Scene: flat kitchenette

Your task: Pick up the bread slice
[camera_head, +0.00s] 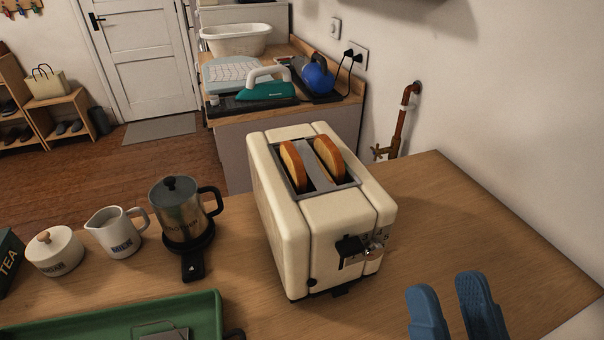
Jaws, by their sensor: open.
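A cream toaster (330,218) stands on the wooden counter with its lever side toward me. Two bread slices stand upright in its slots: a left slice (292,166) and a right slice (328,158). Only their upper parts show above the slots. My gripper (454,292) shows as two blue fingers at the bottom right, spread apart with nothing between them. It is in front of and to the right of the toaster, apart from it.
A metal pot (181,216), a white jug (119,234), a lidded sugar bowl (56,252) and a green tray (200,312) occupy the counter's left. A copper pipe (401,118) runs behind.

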